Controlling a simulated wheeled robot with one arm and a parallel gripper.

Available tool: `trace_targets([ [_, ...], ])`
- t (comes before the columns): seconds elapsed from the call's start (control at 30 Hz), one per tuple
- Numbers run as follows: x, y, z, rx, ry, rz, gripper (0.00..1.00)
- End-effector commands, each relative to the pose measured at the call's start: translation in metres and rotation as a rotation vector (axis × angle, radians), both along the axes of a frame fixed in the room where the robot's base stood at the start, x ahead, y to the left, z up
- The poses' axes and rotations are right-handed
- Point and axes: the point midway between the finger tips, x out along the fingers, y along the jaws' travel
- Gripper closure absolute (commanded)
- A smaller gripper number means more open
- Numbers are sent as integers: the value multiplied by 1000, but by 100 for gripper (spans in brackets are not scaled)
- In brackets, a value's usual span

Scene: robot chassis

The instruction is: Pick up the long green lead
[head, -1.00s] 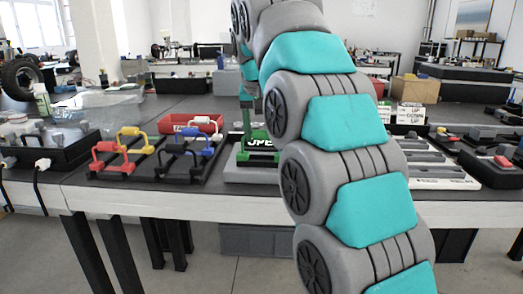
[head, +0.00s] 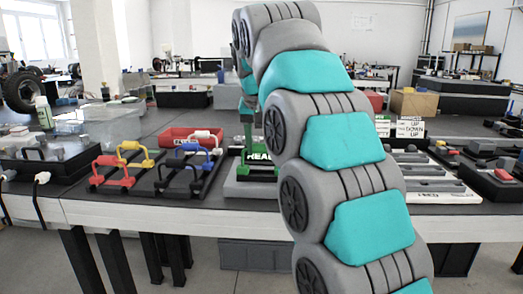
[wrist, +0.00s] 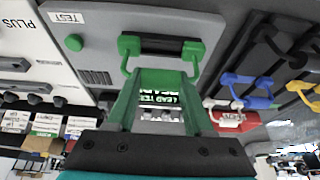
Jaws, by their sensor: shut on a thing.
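The green lead (wrist: 193,55) is a U-shaped handle whose two rounded ends sit at a black block (wrist: 160,45) on a grey test unit (wrist: 95,40) in the wrist view. My gripper (wrist: 160,78), with green fingers, is shut on its middle bar. Whether the lead's ends are clear of the block I cannot tell. In the head view my gripper (head: 246,130) reaches down to the grey unit (head: 250,188), beside a green text display (head: 262,157). My arm hides much of this unit there.
Grey panels (head: 430,180) and a red-buttoned black box (head: 497,180) lie to the right. Cards (head: 410,127) stand behind.

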Motion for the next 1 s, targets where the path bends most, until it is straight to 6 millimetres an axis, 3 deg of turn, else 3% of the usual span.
trace_targets([
  [0.27,2,0,16,2,-4,-1,100],
  [0.4,1,0,40,1,-2,-1,100],
  [0.43,-2,-1,37,1,-2,-1,100],
  [1.0,-87,-43,41,1,-3,-1,100],
])
